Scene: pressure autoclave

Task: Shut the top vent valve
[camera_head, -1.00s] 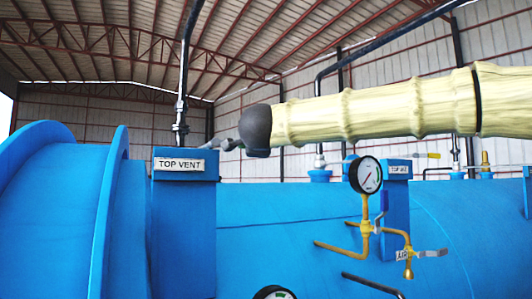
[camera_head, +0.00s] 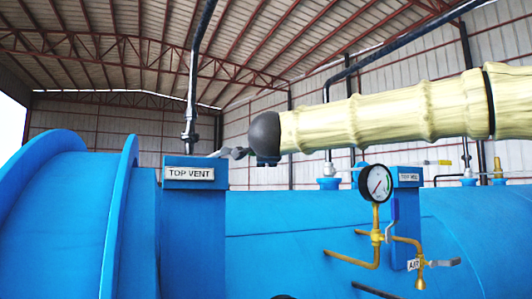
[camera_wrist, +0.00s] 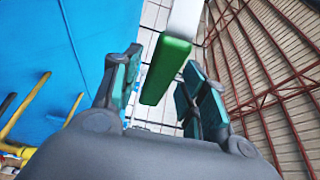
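The TOP VENT sign (camera_head: 190,173) is on a blue post at the left of the head view. The vertical vent pipe with its valve fitting (camera_head: 190,135) rises behind it. A small grey shape (camera_head: 236,153), perhaps part of my gripper, shows between this fitting and my arm's dark rounded end; details there are too small to tell. In the wrist view my gripper (camera_wrist: 160,85) has its two fingers apart. A green handle sleeve (camera_wrist: 166,68) on a pale lever lies between the fingers, with gaps visible on both sides. I cannot tell any contact.
The large blue vessel (camera_head: 280,240) fills the lower part. A pressure gauge (camera_head: 375,183) with yellow pipes and a small valve stands right of centre. A second labelled post (camera_head: 407,215) is beside it. Dark pipes rise toward the roof.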

